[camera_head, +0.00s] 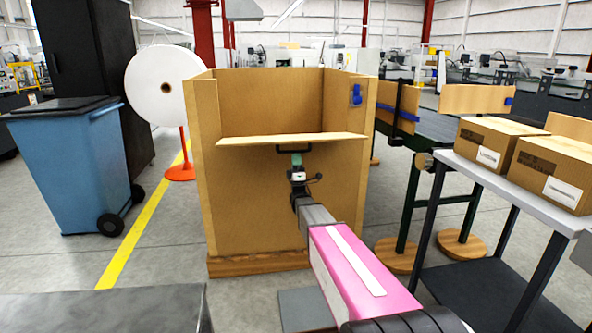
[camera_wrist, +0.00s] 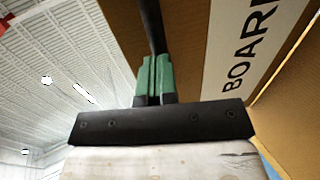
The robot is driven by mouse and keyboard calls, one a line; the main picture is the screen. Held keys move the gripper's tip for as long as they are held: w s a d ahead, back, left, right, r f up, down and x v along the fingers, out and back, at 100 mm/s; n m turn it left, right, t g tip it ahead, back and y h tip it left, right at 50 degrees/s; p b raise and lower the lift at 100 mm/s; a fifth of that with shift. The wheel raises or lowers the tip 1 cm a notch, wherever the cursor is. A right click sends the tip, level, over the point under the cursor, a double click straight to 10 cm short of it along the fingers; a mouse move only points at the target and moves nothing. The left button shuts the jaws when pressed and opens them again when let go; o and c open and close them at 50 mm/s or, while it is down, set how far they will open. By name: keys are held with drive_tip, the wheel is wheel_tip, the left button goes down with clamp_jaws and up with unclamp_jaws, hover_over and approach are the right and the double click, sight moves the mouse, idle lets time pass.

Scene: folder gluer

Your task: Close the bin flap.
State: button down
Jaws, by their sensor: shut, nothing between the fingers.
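The bin (camera_head: 280,215) is a tall tan box with an open top, standing on a wooden base ahead of me. Its flap (camera_head: 240,140) shows as a thin, pale board across the front, folded outward and roughly level, leaving a gap above. A black handle (camera_head: 293,149) shows just below the flap edge. My gripper (camera_head: 296,160) is at the handle, under the flap. In the wrist view its green fingers (camera_wrist: 154,78) are together, with a black bar (camera_wrist: 151,25) just beyond their tips. Whether they touch the bar I cannot tell. A white label reading "BOAR…" (camera_wrist: 240,60) lies on the tan panel.
A blue wheeled bin (camera_head: 70,165) and a white roll (camera_head: 165,85) stand at left. A table with cardboard boxes (camera_head: 492,143) is at right, close to my arm. A grey surface (camera_head: 100,312) fills the lower left.

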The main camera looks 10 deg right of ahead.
drive_tip(key=r+g, duration=0.1)
drive_tip(key=r, duration=0.2)
drive_tip(key=r+g, duration=0.1)
drive_tip(key=r, duration=0.2)
drive_tip(key=w+r+g, duration=0.1)
drive_tip(key=r, duration=0.2)
drive_tip(key=shift+r+g, duration=0.2)
drive_tip(key=shift+g, duration=0.2)
drive_tip(key=w+r+g, duration=0.1)
drive_tip(key=r, duration=0.1)
drive_tip(key=w+r+g, duration=0.1)
drive_tip(key=r, duration=0.2)
drive_tip(key=w+r+g, duration=0.1)
drive_tip(key=w+r, duration=0.1)
drive_tip(key=shift+r+g, duration=0.3)
drive_tip(key=shift+r, duration=0.05)
drive_tip(key=w+r+g, duration=0.3)
drive_tip(key=w+r, duration=0.2)
drive_tip(key=w, duration=0.3)
drive_tip(key=w+r+g, duration=0.4)
drive_tip(key=w+r, duration=0.1)
drive_tip(key=w, duration=0.3)
drive_tip(key=shift+r, duration=0.4)
drive_tip(key=shift+w+r, duration=0.1)
drive_tip(key=shift+w, duration=0.05)
